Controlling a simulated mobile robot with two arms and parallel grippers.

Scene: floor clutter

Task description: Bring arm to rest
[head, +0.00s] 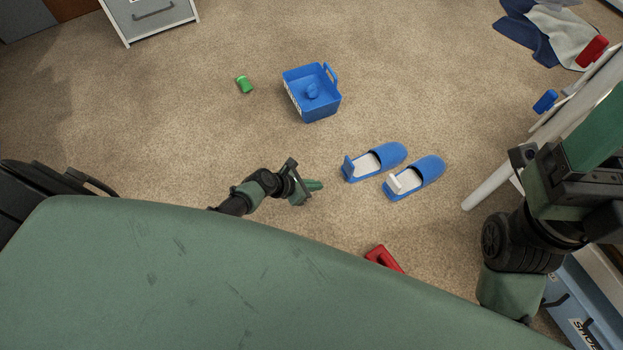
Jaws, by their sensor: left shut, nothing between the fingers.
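My left gripper (313,185) is in the middle of the head view, held out past the front edge of my green body. Its green fingers are shut, with nothing between them. It points right, toward a pair of blue slippers, and appears apart from them. My right arm (520,240) is folded at the right side of the view. I cannot make out its gripper's fingers.
A blue basket (313,108) with a blue item inside stands ahead. A green can (244,85) lies left of it. Blue slippers (390,155) and a red object (383,258) lie on the carpet. A drawer cabinet (150,17) is at top left, clothes (548,30) at top right.

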